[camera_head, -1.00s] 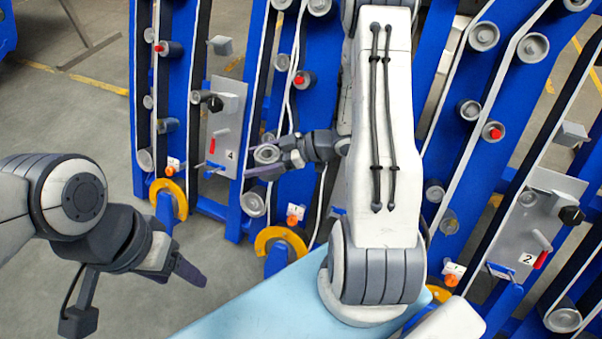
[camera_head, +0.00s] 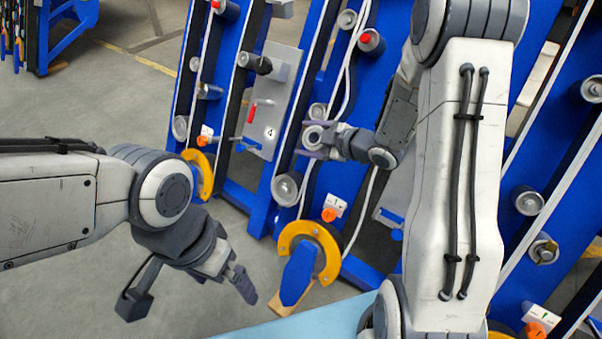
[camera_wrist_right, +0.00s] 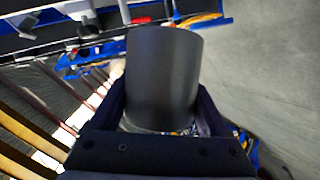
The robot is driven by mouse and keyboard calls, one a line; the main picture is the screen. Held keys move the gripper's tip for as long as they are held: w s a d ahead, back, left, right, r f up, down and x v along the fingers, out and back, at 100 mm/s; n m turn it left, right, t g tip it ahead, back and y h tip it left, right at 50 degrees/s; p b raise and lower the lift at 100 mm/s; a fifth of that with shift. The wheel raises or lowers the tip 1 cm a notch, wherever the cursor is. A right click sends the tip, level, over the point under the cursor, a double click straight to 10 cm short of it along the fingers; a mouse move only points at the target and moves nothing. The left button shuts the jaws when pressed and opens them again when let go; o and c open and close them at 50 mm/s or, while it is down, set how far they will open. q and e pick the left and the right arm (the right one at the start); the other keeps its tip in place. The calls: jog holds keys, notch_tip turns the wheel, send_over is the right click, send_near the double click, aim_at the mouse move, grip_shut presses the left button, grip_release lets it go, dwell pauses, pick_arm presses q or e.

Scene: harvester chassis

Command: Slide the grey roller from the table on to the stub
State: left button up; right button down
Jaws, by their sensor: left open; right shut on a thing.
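My right gripper (camera_head: 316,140) is shut on the grey roller (camera_head: 313,134) and holds it in the air close to the blue frame, its round end facing the head camera. In the right wrist view the roller (camera_wrist_right: 163,75) is a dark grey cylinder between the two fingers. My left gripper (camera_head: 243,286) is open and empty, low over the floor at the left. I cannot tell for sure which fitting is the stub; a small fitting with a brassy centre (camera_head: 544,250) sits on the frame at the right. The light blue table (camera_head: 300,322) shows at the bottom edge.
Blue frames (camera_head: 350,195) with several mounted rollers (camera_head: 286,188) and white belts stand close around the right gripper. A grey panel marked 4 (camera_head: 272,100) is left of the held roller. A yellow ring guard (camera_head: 318,236) stands below. Open floor (camera_head: 90,110) lies left.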

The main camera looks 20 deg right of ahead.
jog(key=w+a+f+n+t+h+b, duration=0.1)
jog(key=w+f+n+b, duration=0.1)
jog(key=f+b, duration=0.4)
jog(key=w+b, duration=0.1)
jog(key=b, duration=0.2)
jog(key=shift+f+t+h+b, duration=0.3)
jog(key=shift+t+h+b, duration=0.1)
jog(key=shift+d, duration=0.1)
jog(key=shift+w+d+f+b, duration=0.25)
jog(key=shift+w+d+f, duration=0.4)
jog(key=shift+d, duration=0.2)
jog(key=shift+w+d+f+b, duration=0.2)
jog(key=shift+w+d+f, duration=0.4)
jog(key=shift+d, duration=0.2)
jog(key=shift+w+d, duration=0.1)
